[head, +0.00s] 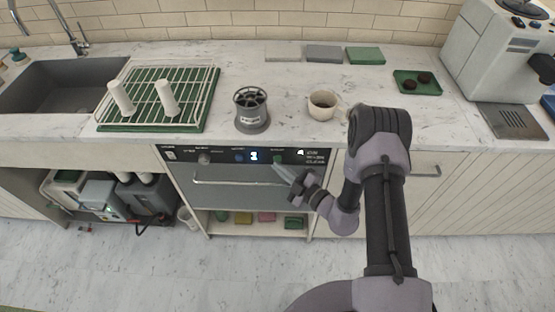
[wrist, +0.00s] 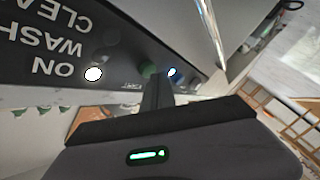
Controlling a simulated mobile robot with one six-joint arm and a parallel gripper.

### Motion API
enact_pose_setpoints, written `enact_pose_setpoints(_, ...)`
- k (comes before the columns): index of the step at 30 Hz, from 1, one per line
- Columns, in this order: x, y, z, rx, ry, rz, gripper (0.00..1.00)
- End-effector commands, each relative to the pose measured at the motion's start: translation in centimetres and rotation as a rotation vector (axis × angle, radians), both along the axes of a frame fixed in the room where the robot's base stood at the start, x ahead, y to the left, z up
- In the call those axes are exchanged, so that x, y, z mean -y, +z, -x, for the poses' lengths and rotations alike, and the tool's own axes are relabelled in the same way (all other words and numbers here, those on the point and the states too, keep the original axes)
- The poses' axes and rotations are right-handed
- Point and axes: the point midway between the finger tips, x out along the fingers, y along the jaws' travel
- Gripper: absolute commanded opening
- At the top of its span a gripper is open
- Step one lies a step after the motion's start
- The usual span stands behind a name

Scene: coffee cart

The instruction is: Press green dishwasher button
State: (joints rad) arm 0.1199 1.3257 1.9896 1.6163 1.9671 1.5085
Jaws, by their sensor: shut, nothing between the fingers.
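The dishwasher (head: 235,182) is under the counter, with a dark control panel along its top edge. The green button (head: 277,158) sits on that panel, right of the lit display (head: 253,156). In the wrist view the green button (wrist: 148,71) shows beside the fingertips, partly covered by them. My gripper (head: 277,168) is shut and empty, its tips pointing at the panel by the green button. In the wrist view the closed fingers (wrist: 157,82) reach up to the panel. I cannot tell whether they touch the button.
A white light (wrist: 93,74) glows beside the ON label on the panel. The dishwasher handle (head: 235,182) runs just below the panel. A grey holder (head: 251,121) and a cup (head: 322,106) stand on the counter above. The floor in front is clear.

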Motion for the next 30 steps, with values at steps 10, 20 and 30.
enact_pose_setpoints(10, 0.01, 0.01, -0.1, 0.0, 0.0, 0.0, 0.0)
enact_pose_setpoints(20, 0.0, 0.0, -0.49, 0.001, 0.001, 0.0, 0.0)
enact_pose_setpoints(30, 0.02, 0.01, -0.89, 0.0, 0.001, 0.0, 0.0)
